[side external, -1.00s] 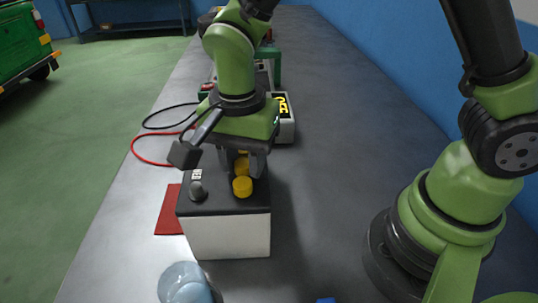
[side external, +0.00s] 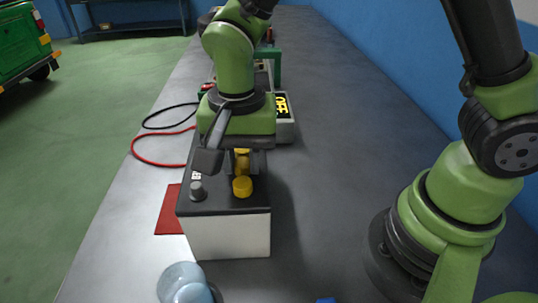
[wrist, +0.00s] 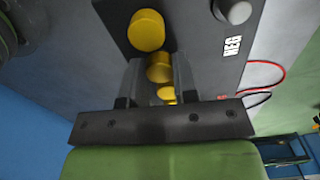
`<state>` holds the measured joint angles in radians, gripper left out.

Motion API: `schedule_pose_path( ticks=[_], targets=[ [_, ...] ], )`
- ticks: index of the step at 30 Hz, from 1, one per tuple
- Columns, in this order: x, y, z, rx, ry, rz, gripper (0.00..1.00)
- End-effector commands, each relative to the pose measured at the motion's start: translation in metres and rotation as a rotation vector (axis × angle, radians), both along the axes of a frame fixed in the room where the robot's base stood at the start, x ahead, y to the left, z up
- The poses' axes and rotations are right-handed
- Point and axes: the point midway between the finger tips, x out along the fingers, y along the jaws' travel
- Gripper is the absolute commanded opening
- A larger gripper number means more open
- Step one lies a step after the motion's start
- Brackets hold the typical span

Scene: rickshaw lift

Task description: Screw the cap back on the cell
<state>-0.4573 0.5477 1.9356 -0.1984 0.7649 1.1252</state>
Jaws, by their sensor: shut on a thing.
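A white battery (side external: 230,236) with a dark top stands on the bench, with yellow caps along its top. My gripper (wrist: 159,73) points down over the battery and is shut on the middle yellow cap (wrist: 160,69), one finger on each side. That cap is partly hidden by my gripper in the side view (side external: 242,166). The nearest yellow cap (side external: 242,187) sits free on the top; it also shows in the wrist view (wrist: 147,31). A further yellow cap (wrist: 166,93) shows behind the held one. I cannot tell how far the held cap is seated.
A grey terminal post (side external: 197,191) stands on the battery's left front corner, by a "NEG" label. A red mat (side external: 169,211) lies left of it. Red (side external: 152,162) and black cables loop at the left. A meter (side external: 285,128) stands behind. A pale blue rounded object (side external: 184,284) is in front.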

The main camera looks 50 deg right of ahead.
Motion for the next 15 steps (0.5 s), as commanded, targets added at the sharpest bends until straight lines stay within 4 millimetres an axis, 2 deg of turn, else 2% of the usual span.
schedule_pose_path(
  ticks=[15],
  targets=[
    [-0.0002, -0.0003, -0.0011, -0.001, 0.002, -0.863, 0.12]
  ],
)
